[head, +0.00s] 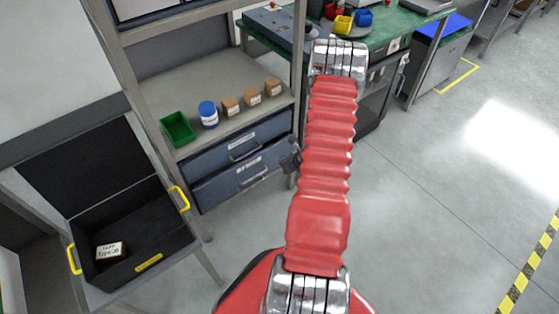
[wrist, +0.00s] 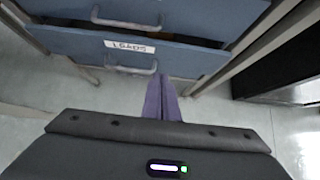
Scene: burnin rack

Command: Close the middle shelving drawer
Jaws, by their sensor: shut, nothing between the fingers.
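The shelving unit holds blue-grey drawers. The head view shows an upper drawer (head: 222,150) and a lower drawer (head: 225,187), each with a bar handle. In the wrist view the labelled lower drawer (wrist: 90,46) has a dark gap along its top edge, so it seems to stand slightly out. The upper drawer (wrist: 195,14) is above it. I cannot tell for certain which one is the middle drawer. My gripper's purple fingers (wrist: 162,84) are together and empty, just in front of and below the labelled drawer's handle (wrist: 130,69). In the head view my arm mostly hides the gripper.
The shelf (head: 180,83) above the drawers bears a green bin (head: 177,129), a blue-and-white jar (head: 208,114) and small cardboard boxes (head: 252,97). An open black case (head: 130,240) stands at left. A green-topped bench (head: 385,32) is behind; the floor at right is clear.

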